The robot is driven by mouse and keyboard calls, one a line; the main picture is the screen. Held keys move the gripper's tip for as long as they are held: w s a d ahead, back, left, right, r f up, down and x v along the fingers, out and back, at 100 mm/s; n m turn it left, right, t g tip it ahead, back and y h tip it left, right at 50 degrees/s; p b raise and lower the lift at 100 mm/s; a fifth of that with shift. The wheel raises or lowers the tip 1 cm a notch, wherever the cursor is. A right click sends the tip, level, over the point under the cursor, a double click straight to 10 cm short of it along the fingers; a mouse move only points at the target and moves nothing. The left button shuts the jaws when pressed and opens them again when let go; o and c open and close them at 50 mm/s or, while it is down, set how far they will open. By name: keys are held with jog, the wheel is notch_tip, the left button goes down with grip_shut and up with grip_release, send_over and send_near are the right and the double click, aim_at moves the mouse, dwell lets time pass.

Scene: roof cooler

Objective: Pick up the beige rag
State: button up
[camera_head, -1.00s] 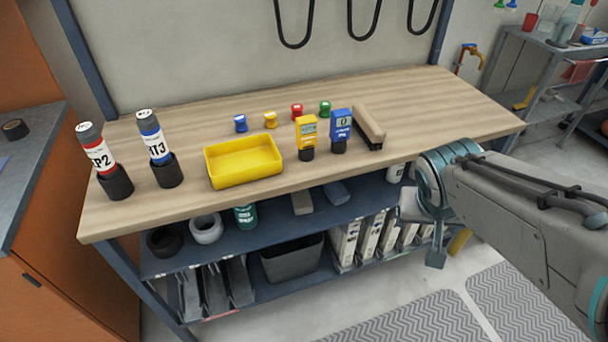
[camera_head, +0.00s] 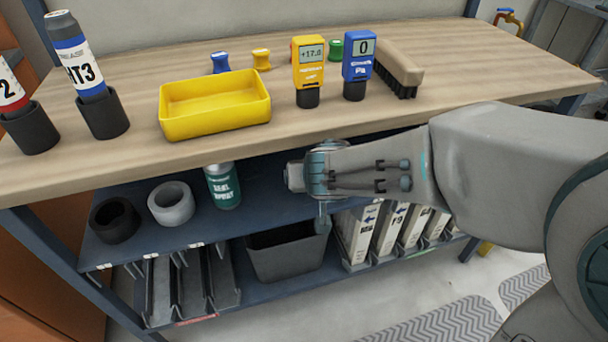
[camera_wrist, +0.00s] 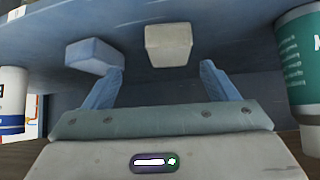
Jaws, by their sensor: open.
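The beige rag (camera_wrist: 168,45) shows in the wrist view as a small pale folded block on the shelf, which appears inverted at the top of the picture. My gripper (camera_wrist: 161,72) is open and empty, its two blue fingers spread. The beige rag appears between and beyond the fingertips; I cannot tell the exact gap. A blue rag (camera_wrist: 93,56) lies to its left, close to the left finger. In the head view my arm hides both rags and most of the gripper, which is at the middle shelf under the bench top.
The green spray can (camera_head: 222,186) stands left of my arm; it also shows at the right of the wrist view (camera_wrist: 305,62). A white can (camera_wrist: 13,98) is at the wrist view's left. The wooden bench top (camera_head: 250,148) overhangs the shelf. Tape rolls (camera_head: 171,203) sit farther left.

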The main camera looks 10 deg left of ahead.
jog(key=x, duration=0.1)
jog(key=b+x, duration=0.1)
jog(key=x, duration=0.1)
jog(key=shift+a+f, duration=0.2)
jog(key=shift+a, duration=0.25)
jog(key=b+x, duration=0.1)
jog(key=x, duration=0.2)
jog(key=shift+a+f, duration=0.1)
jog(key=shift+a, duration=0.15)
jog(key=shift+w+f, duration=0.15)
jog(key=shift+w, duration=0.15)
jog(key=c, duration=1.1)
